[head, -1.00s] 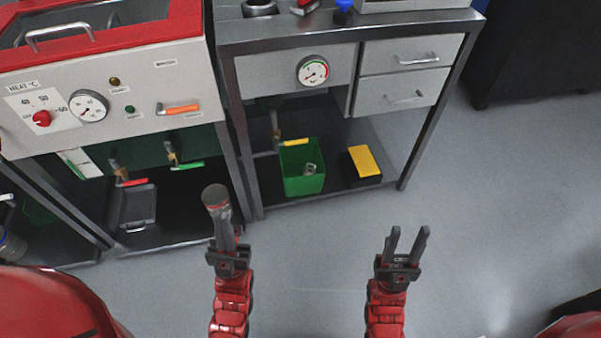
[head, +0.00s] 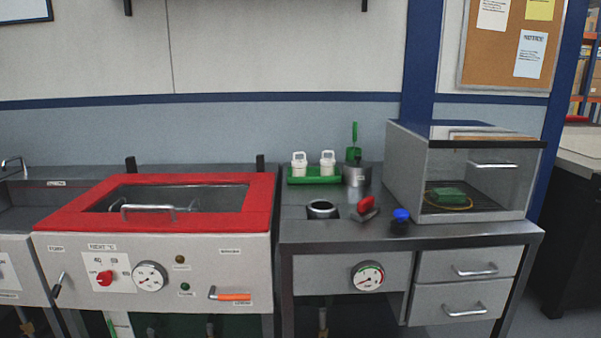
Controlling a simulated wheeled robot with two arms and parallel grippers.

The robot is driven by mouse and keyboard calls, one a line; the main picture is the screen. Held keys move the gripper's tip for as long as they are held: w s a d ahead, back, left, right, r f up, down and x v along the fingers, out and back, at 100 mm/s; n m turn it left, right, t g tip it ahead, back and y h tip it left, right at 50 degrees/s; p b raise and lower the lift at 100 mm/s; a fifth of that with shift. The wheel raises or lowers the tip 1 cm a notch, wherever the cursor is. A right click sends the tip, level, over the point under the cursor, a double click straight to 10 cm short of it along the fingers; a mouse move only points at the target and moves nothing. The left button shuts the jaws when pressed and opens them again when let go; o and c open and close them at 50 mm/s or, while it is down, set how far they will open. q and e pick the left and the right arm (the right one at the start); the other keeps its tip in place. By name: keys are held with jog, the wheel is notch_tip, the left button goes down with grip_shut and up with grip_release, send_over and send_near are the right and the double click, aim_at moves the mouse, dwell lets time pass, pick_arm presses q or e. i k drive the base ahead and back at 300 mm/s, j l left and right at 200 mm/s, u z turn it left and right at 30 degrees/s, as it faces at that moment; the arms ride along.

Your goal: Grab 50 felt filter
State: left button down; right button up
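Neither of my grippers is in the head view now. I cannot make out a felt filter for certain. Two white lidded containers (head: 299,165) with handles stand in a green tray (head: 314,180) at the back of the metal bench (head: 411,236). A green-handled tool (head: 354,143) stands upright in a metal holder (head: 356,176) beside them. A clear-fronted cabinet (head: 411,180) on the right holds a green item (head: 447,195) on a dark rack, with a yellowish ring around or under it. Any labels on these are too small to read.
A red-framed heated tank (head: 72,217) stands left. The bench top has a round metal opening (head: 322,209), a red-handled part (head: 366,205) and a blue-knobbed part (head: 401,215). Below are a gauge (head: 367,276) and two shut drawers (head: 462,266). A notice board (head: 483,57) hangs above right.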

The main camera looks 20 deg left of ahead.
aim_at(299, 165)
jog(key=i, duration=0.4)
jog(key=i+u, duration=0.2)
jog(key=u, duration=0.2)
jog(key=i+u, duration=0.25)
jog(key=u, duration=0.15)
jog(key=i+l+u, duration=0.1)
jog(key=u, duration=0.25)
jog(key=i+u, duration=0.1)
jog(key=u, duration=0.4)
